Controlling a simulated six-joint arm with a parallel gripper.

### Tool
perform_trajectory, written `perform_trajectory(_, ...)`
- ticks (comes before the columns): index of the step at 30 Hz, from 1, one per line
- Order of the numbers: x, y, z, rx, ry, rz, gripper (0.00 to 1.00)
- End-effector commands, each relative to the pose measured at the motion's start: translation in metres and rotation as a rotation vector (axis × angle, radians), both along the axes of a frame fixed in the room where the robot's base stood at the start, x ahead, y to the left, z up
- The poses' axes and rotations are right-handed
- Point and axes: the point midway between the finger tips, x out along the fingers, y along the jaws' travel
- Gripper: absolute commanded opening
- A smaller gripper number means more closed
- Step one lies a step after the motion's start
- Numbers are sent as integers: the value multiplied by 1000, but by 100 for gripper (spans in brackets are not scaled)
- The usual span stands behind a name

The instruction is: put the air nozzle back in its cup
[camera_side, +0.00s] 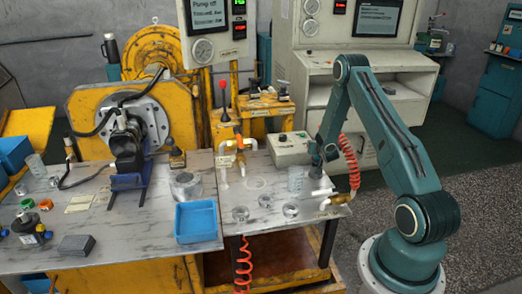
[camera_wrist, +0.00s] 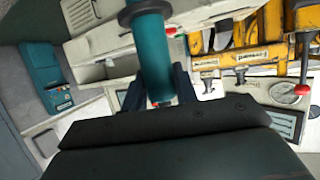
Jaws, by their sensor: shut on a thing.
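My gripper (camera_side: 317,172) is over the right part of the small table in the side view, low above the top. In the wrist view its two dark fingers (camera_wrist: 158,92) are shut on a teal cylinder with a dark collar, which I take to be the air nozzle (camera_wrist: 153,55). In the side view the nozzle is hard to tell from my wrist. A red coiled hose (camera_side: 352,160) hangs just right of my gripper. A clear cup (camera_side: 295,181) stands on the table left of my gripper; I cannot tell whether it is the nozzle's own cup.
A grey box (camera_side: 291,148) stands behind my gripper. White and brass pipework (camera_side: 338,200) is at the table's right edge. A blue tray (camera_side: 196,222) and a yellow-framed motor stand (camera_side: 120,115) are further left.

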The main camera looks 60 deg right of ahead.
Motion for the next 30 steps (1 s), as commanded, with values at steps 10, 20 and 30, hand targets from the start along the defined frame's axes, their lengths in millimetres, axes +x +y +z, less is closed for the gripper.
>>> perform_trajectory(10,0,0,-8,-1,0,0,3)
perform_trajectory(20,0,0,-17,-1,-1,1,3)
perform_trajectory(30,0,0,-19,-2,-1,0,3)
